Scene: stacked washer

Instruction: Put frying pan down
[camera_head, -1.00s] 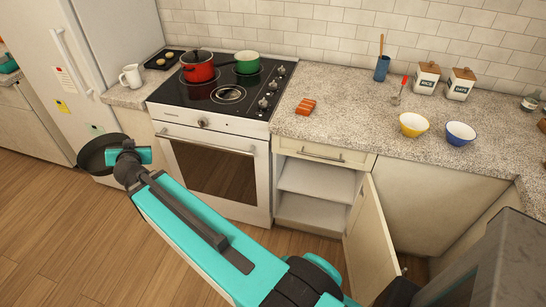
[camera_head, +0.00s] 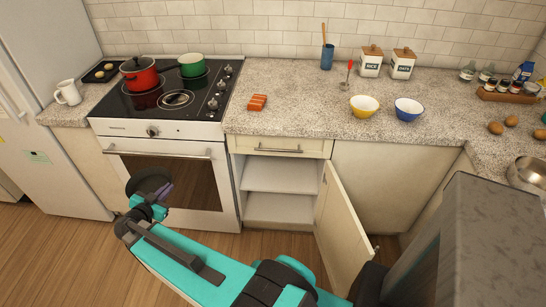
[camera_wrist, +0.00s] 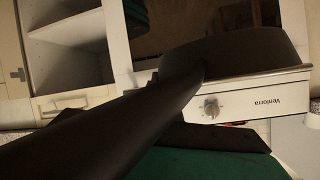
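The dark frying pan (camera_head: 146,180) is held in the air in front of the oven door, low and left in the head view. In the wrist view its dark body (camera_wrist: 240,55) is at the top right and its thick handle (camera_wrist: 90,135) runs to the lower left. My gripper (camera_head: 158,196) is at the handle, which appears clamped between its fingers; the fingers are partly hidden. The black stove top (camera_head: 165,92) carries a red pot (camera_head: 139,76) and a green pan (camera_head: 192,66). Its front middle burner (camera_head: 175,98) is bare.
The lower cabinet is open, with an empty shelf (camera_head: 280,177) and its door (camera_head: 343,225) swung out. The counter (camera_head: 300,115) holds an orange-red item (camera_head: 257,102), a yellow bowl (camera_head: 364,105) and a blue bowl (camera_head: 408,108). A white mug (camera_head: 68,92) stands left of the stove.

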